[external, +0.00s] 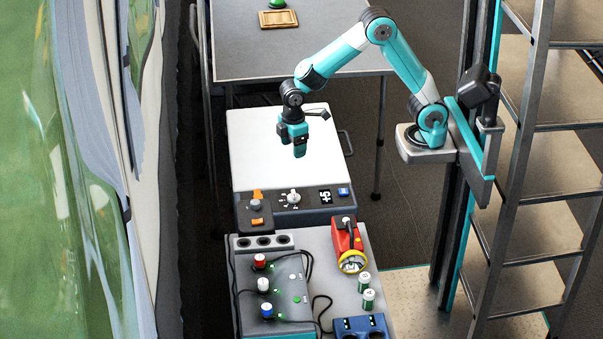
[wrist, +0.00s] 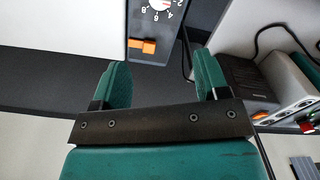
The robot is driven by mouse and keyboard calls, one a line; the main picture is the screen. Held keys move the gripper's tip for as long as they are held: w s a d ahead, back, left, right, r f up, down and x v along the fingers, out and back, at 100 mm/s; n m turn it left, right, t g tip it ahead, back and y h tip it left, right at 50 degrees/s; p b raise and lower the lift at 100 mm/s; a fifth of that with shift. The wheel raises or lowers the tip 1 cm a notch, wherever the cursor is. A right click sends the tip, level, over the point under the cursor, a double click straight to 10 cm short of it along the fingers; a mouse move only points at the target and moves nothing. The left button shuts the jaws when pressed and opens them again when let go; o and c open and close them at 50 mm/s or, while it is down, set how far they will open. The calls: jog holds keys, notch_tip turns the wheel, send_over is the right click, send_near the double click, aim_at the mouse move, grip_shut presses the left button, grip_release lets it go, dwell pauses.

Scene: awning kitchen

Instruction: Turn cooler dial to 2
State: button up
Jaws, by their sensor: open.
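The cooler (external: 280,140) is a white-lidded box with a dark control panel at its front. Its dial (external: 293,197) is a pale round knob on that panel, beside a small display that seems to read +5. In the wrist view the dial (wrist: 160,4) is cut off by the top edge; marks 2, 4, 6 and 8 show around it, and its pointer setting is unclear. My gripper (external: 299,150) hangs above the white lid, behind the panel and apart from the dial. In the wrist view my gripper (wrist: 163,78) is open, with nothing between its teal fingers.
An orange switch (wrist: 142,46) sits beside the dial. In front are a power strip (external: 263,242), a red and yellow flashlight (external: 347,243), batteries (external: 367,299) and cables. A table (external: 350,45) stands behind.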

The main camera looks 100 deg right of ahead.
jog(key=m, duration=0.4)
jog(key=b, duration=0.2)
send_near(294, 193)
notch_tip(294, 193, down, 9)
jog(key=shift+f, duration=0.1)
jog(key=c, duration=0.9)
jog(key=shift+m, duration=0.4)
